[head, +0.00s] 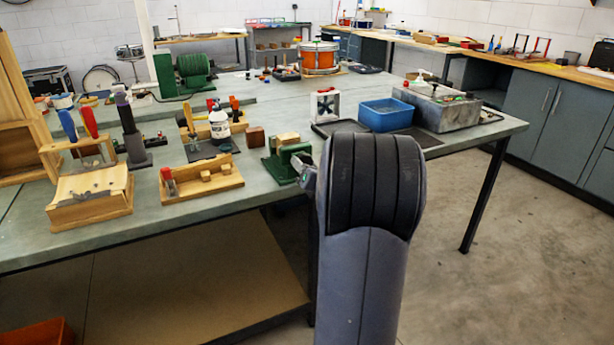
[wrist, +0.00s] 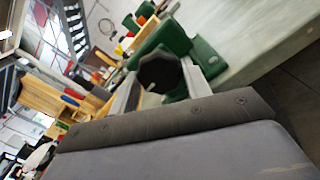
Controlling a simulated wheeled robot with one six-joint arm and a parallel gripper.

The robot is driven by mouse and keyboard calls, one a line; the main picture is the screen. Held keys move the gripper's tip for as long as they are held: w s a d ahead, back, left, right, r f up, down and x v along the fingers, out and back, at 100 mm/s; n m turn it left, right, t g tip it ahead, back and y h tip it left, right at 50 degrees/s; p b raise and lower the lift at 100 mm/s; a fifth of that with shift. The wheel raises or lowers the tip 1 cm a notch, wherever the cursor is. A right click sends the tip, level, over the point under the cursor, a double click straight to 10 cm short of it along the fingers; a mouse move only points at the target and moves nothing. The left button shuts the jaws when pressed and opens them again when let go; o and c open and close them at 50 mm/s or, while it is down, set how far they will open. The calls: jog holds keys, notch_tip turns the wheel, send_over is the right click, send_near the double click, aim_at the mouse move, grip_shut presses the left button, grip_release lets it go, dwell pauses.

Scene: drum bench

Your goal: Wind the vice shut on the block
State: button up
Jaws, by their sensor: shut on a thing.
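The green vice (head: 283,163) stands at the front edge of the bench, left of my arm in the head view. A pale wooden block (head: 287,139) sits at its top, between the jaws; whether both jaws touch it cannot be told. In the wrist view the green vice body (wrist: 172,38) lies beyond a dark, lobed hand knob (wrist: 160,70). My gripper (wrist: 163,80) has its grey fingers on either side of this knob and is shut on it. In the head view my gripper (head: 307,173) is at the vice's near right side, partly hidden by my arm.
A reddish-brown block (head: 256,137) stands just left of the vice. A wooden fixture (head: 202,184) and a white bottle (head: 220,127) are further left. A blue tub (head: 387,117) and a grey machine (head: 436,108) stand right. The floor right of the bench is clear.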

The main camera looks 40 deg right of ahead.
jog(key=shift+f+m+p, duration=0.15)
jog(key=shift+m+p, duration=3)
jog(key=shift+m, duration=12.15)
jog(key=o, duration=1)
jog(key=shift+r, duration=0.2)
